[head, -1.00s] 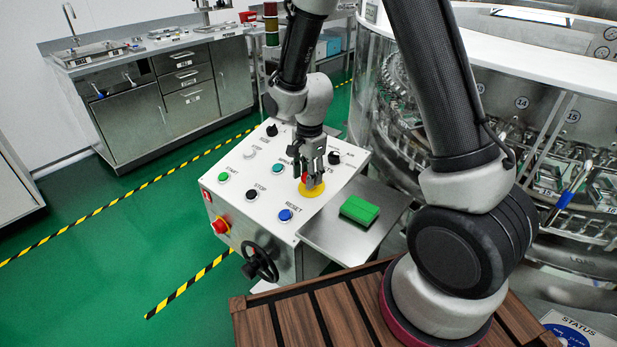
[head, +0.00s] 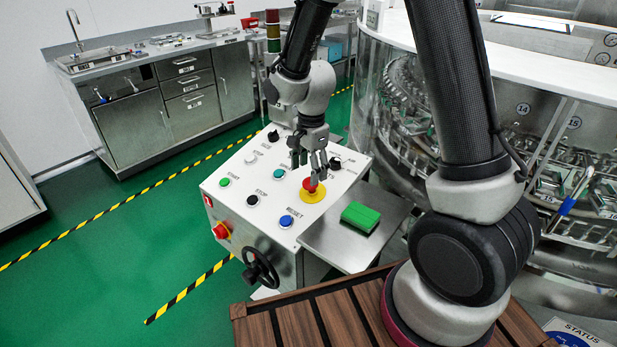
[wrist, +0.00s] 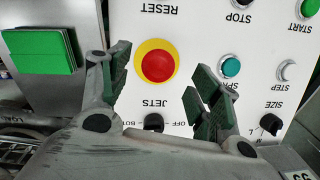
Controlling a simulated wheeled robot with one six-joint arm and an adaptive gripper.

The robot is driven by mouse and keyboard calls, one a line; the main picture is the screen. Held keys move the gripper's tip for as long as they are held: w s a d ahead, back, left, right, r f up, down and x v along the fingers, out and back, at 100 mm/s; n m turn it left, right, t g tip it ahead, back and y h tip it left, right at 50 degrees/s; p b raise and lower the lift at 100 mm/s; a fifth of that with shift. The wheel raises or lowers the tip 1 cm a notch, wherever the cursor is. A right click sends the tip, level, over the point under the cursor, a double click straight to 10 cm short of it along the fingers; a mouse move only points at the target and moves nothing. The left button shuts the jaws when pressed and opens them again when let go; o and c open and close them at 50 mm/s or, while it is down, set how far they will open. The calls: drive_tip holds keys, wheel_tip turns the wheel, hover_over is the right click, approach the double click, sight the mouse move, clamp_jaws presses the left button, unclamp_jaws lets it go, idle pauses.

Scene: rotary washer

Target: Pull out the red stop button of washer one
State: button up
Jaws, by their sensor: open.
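The red stop button (head: 309,185) sits on a yellow round plate on the sloped white control panel (head: 240,205). In the wrist view the red button (wrist: 157,62) shows whole, inside its yellow ring, ahead of my fingertips and between their lines, nearer the left finger. My gripper (head: 316,172) is just above and behind the button in the head view. Its fingers are spread wide and empty in the wrist view (wrist: 155,80). I see no finger touching the button.
Black, green, teal and blue buttons (head: 286,221) and knobs share the panel. A green block (head: 361,217) lies on the steel side shelf (head: 340,245). The glass-walled washer (head: 400,100) stands at right.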

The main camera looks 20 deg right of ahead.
wheel_tip(320, 180, up, 8)
drive_tip(key=shift+s, duration=0.25)
drive_tip(key=shift+d+r, duration=0.1)
drive_tip(key=s+d+r+n+t, duration=0.2)
drive_tip(key=s+d+r+n, duration=0.5)
drive_tip(key=s, duration=0.4)
drive_tip(key=s+d+r+n+t, duration=0.1)
drive_tip(key=s+d+r+n, duration=0.5)
drive_tip(key=s, duration=0.5)
wheel_tip(320, 180, up, 2)
drive_tip(key=shift+s+d+n+t, duration=0.35)
drive_tip(key=shift+d+n+t, duration=0.05)
drive_tip(key=shift+d, duration=0.8)
drive_tip(key=shift+o, duration=0.3)
drive_tip(key=shift+a, duration=0.1)
